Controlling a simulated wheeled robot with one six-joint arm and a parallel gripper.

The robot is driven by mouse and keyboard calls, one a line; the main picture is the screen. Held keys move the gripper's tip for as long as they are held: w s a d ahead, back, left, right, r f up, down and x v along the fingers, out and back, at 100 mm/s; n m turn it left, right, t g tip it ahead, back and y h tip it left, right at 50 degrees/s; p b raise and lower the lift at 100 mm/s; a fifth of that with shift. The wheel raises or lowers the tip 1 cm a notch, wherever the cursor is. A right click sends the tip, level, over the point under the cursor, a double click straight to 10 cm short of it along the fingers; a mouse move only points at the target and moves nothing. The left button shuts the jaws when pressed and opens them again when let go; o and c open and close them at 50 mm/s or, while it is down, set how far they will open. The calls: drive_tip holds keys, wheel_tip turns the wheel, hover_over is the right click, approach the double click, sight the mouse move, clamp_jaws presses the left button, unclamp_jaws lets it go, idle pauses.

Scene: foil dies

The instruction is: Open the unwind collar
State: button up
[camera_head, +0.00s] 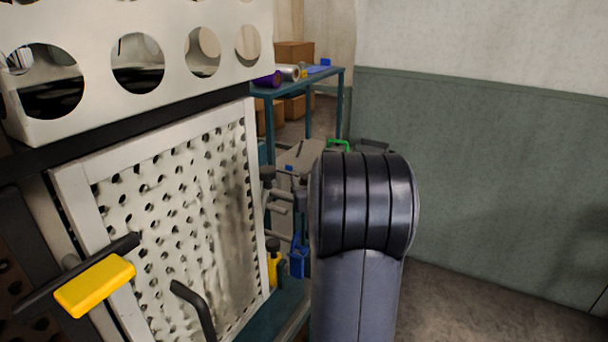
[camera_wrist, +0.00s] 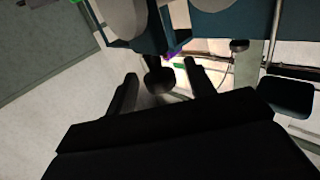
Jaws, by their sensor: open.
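In the wrist view my gripper (camera_wrist: 161,70) is open, with one dark finger on each side. A dark rounded knob (camera_wrist: 159,82) shows between the fingers; I cannot tell whether they touch it or how far beyond them it lies. I cannot tell for sure which part is the unwind collar. In the head view my arm hides my gripper. Left of my arm, dark-knobbed levers (camera_head: 300,196) stick out beside the machine, with a blue part (camera_head: 297,257) and a yellow part (camera_head: 274,265) below.
A perforated white guard (camera_head: 185,215) fills the left, with a yellow-gripped lever (camera_head: 95,286) before it. A blue table (camera_head: 320,80) with rolls and boxes stands behind. A green and white wall (camera_head: 480,160) bounds the right; floor there looks clear. A teal frame (camera_wrist: 225,30) crosses the wrist view.

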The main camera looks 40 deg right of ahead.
drive_tip(key=shift+x, duration=1.4)
clamp_jaws()
